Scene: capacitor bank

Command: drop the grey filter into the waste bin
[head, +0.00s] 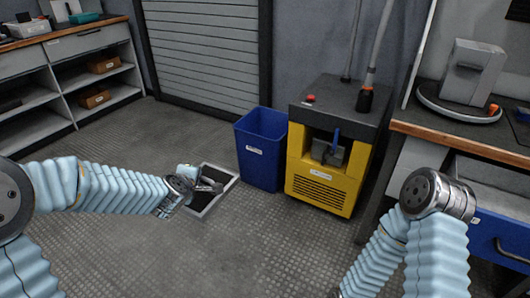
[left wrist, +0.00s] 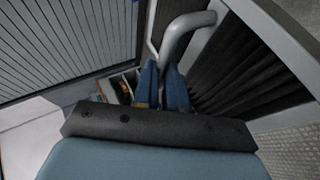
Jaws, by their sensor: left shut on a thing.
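The grey filter (head: 208,207) is a square panel with a light grey frame and dark pleats. It shows left of the blue waste bin (head: 262,165), which has a white label and an open top. My left gripper (head: 218,188) is shut on the filter's grey handle. In the left wrist view, the blue fingertips (left wrist: 162,80) close on the curved handle, and the dark pleats of the filter (left wrist: 255,65) fill the upper right. The filter appears apart from the bin; its height above the floor is hard to tell. My right gripper is out of view.
A yellow machine (head: 318,185) with a dark top stands right of the bin. A workbench (head: 440,135) is at the right, and shelves (head: 85,75) stand at the back left. A roller shutter (head: 205,50) is behind. The floor left of the bin is clear.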

